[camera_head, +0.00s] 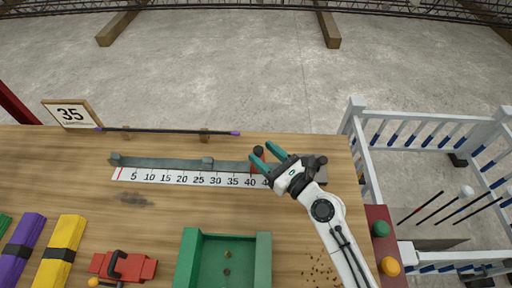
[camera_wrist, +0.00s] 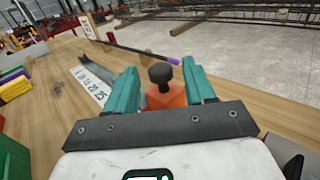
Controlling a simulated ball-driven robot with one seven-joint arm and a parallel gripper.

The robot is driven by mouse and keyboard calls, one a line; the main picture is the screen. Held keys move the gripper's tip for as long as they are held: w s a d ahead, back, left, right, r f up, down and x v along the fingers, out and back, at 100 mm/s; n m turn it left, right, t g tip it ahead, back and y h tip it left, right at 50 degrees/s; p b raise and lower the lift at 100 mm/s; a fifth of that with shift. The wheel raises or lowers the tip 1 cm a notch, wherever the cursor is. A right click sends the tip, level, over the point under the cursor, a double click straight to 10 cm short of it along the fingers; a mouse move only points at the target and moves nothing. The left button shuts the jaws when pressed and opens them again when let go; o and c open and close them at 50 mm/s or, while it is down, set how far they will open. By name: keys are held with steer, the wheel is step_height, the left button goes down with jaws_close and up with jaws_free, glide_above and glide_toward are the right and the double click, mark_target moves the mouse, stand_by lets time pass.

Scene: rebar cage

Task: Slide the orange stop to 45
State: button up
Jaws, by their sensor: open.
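The orange stop (camera_wrist: 166,97) with its black knob (camera_wrist: 160,74) stands between the two teal fingers of my gripper (camera_wrist: 160,84) in the wrist view. The fingers are open, one on each side of it; I cannot tell whether either touches. In the head view the knob (camera_head: 258,151) shows at the fingertips of my gripper (camera_head: 264,154), just past the 40 mark, and the stop's body is mostly hidden. The grey rail (camera_head: 160,163) runs behind the white scale (camera_head: 190,178), numbered in fives.
A dark rod with purple ends (camera_head: 165,131) lies behind the rail. A green tray (camera_head: 190,262), a red clamp-like tool (camera_head: 130,266) and yellow (camera_head: 58,255) and purple (camera_head: 22,245) bundles lie in front.

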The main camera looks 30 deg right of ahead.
steer(key=s, duration=0.4)
steer(key=s+d+b, duration=0.1)
steer(key=s, duration=0.1)
